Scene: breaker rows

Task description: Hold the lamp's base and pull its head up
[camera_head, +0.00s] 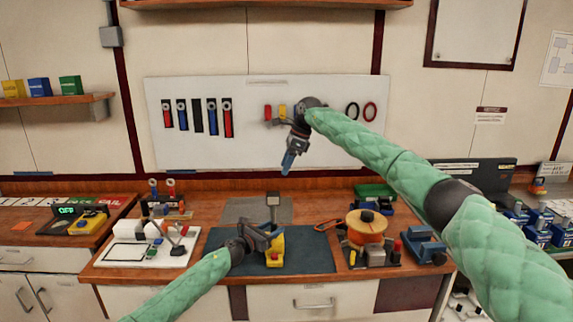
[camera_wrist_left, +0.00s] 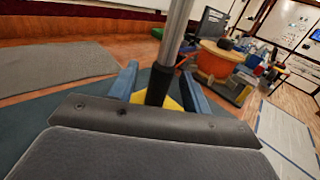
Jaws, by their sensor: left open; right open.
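The lamp has a yellow base (camera_head: 275,255) on the dark mat and a grey head (camera_head: 272,199) on a short upright post. In the left wrist view its metal post (camera_wrist_left: 177,35) rises from a dark collar, with a little of the yellow base (camera_wrist_left: 173,103) showing below. My left gripper (camera_head: 264,238) is low at the lamp; its blue fingers stand apart on either side of the post (camera_wrist_left: 160,88). Whether they touch the base is hidden. My right gripper (camera_head: 288,163) is open and empty, pointing down in front of the white wall board, above and apart from the lamp head.
The dark mat (camera_head: 315,260) lies on the wooden bench. A white board with small parts (camera_head: 150,247) is at left, and an orange spool (camera_head: 367,227) and a blue vise (camera_head: 424,246) are at right. A grey pad (camera_head: 245,209) lies behind. The mat's right part is clear.

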